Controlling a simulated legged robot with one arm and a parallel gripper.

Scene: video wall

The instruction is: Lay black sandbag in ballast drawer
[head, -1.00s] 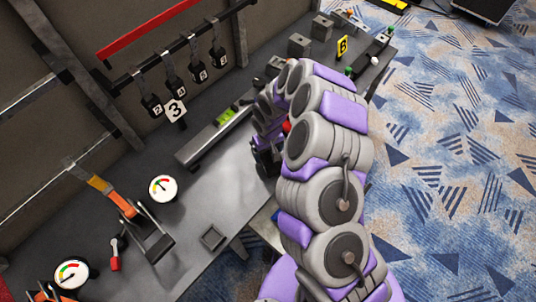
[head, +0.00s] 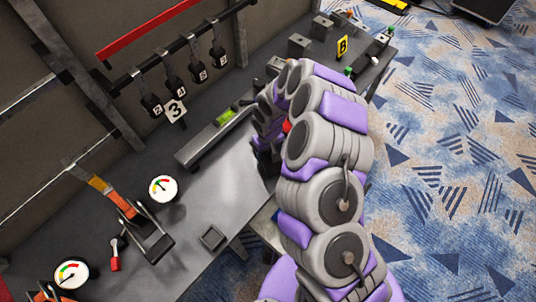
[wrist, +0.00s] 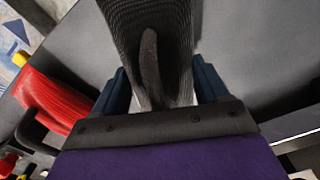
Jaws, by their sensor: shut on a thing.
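The black sandbag (wrist: 115,22) shows in the wrist view as a dark, finely ribbed body with a raised grey strap (wrist: 150,65) along its middle. My gripper (wrist: 162,82) has its two blue fingers on either side of it and is shut on it. The bag's far end runs out of the top of the picture. In the head view my gripper (head: 262,148) is over the grey bench, mostly hidden by my arm, and the bag cannot be told apart there. I cannot clearly make out the ballast drawer in either view.
A red object (wrist: 60,98) lies left of the gripper in the wrist view. On the bench are a level with a green vial (head: 226,116), an orange-handled clamp (head: 135,215) and round gauges (head: 163,188). Tags hang from a rail behind. Patterned carpet (head: 450,180) lies right.

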